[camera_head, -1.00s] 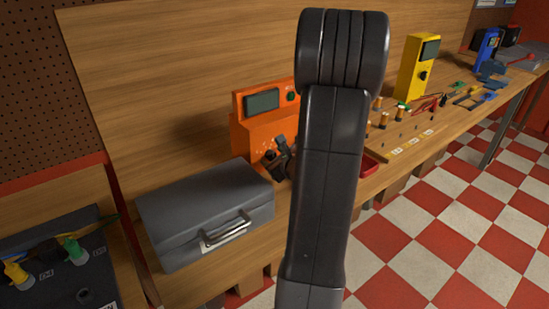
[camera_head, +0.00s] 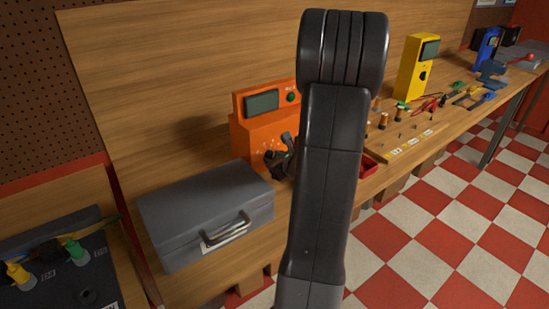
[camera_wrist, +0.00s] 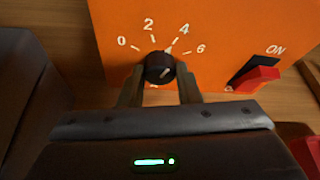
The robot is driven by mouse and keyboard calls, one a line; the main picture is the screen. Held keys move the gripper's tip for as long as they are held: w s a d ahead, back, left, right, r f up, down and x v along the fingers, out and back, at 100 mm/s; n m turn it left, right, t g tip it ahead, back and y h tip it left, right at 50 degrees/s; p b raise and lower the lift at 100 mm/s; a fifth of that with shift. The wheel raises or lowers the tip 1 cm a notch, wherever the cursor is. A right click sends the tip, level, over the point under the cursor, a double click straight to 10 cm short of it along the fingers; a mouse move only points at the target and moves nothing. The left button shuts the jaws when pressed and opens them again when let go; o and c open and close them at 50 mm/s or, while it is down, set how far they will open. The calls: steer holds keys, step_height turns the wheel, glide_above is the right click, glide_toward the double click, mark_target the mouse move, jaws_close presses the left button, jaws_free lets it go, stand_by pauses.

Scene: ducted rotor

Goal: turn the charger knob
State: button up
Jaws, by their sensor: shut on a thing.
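The charger is an orange box (camera_head: 262,128) with a grey screen, standing on the bench in the head view. Its front fills much of the wrist view (camera_wrist: 225,25). The round black charger knob (camera_wrist: 159,66) has a printed scale of 0, 2, 4 and 6 around it. A white mark at its upper right edge points toward 4. My gripper (camera_wrist: 160,76) is shut on the knob, one finger on each side. In the head view my gripper (camera_head: 280,160) is dark and small against the charger front, and the knob is hidden there.
A red switch (camera_wrist: 257,79) marked ON sits right of the knob. A grey metal case (camera_head: 205,205) stands left of the charger. A red tray (camera_head: 369,166) is partly behind my arm. A yellow device (camera_head: 417,70) stands farther right on the bench.

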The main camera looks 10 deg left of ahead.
steer(key=o, duration=1)
steer(key=shift+c, duration=0.2)
steer(key=shift+s+d, duration=0.1)
steer(key=v, duration=1.3)
steer(key=shift+s, duration=0.3)
steer(key=shift+w+r, duration=0.1)
steer(key=x, duration=1.3)
steer(key=shift+w, duration=0.35)
steer(key=shift+s, duration=0.1)
